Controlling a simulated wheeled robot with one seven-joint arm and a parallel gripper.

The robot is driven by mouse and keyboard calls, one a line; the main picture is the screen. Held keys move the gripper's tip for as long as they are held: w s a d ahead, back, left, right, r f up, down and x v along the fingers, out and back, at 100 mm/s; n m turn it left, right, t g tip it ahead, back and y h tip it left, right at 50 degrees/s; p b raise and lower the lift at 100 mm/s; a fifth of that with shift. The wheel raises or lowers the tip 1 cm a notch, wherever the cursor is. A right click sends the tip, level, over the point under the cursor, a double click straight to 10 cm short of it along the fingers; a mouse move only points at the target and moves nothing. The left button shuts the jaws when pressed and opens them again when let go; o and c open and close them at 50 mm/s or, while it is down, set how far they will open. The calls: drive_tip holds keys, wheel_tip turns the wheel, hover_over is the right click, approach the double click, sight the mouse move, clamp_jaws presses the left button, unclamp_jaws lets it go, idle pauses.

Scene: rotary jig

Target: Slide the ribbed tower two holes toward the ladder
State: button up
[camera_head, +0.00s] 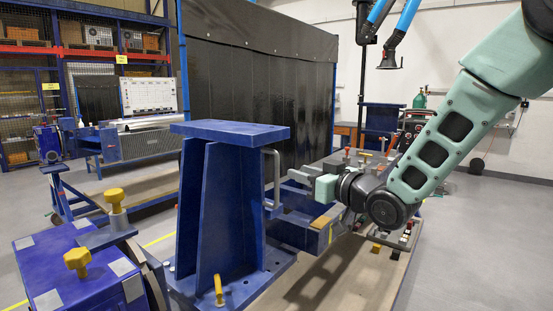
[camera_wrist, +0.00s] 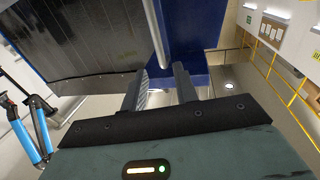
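The ribbed tower (camera_head: 225,205) is a tall blue stand with upright ribs and a flat top plate. It stands upright on a blue base with holes, and a yellow-topped pin (camera_head: 218,290) stands at its near foot. A grey handle (camera_head: 273,180) is on its right side. My gripper (camera_head: 292,182) is level with the handle, to its right. In the wrist view my gripper (camera_wrist: 162,72) has its fingers apart, and the handle bar (camera_wrist: 157,35) lies in line with the gap, around fingertip depth. Contact cannot be told. I cannot make out a ladder.
A blue block with yellow knobs (camera_head: 77,260) stands at the near left. A dark curtain screen (camera_head: 260,90) is behind the tower. A low bench with clamps and small tools (camera_head: 375,160) lies behind my gripper. Open grey floor (camera_head: 490,240) is at the right.

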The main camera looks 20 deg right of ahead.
sight(278, 165)
drive_tip(key=p+x, duration=0.2)
drive_tip(key=x, duration=0.7)
drive_tip(key=shift+w+a, duration=0.1)
drive_tip(key=shift+w, duration=0.1)
clamp_jaws()
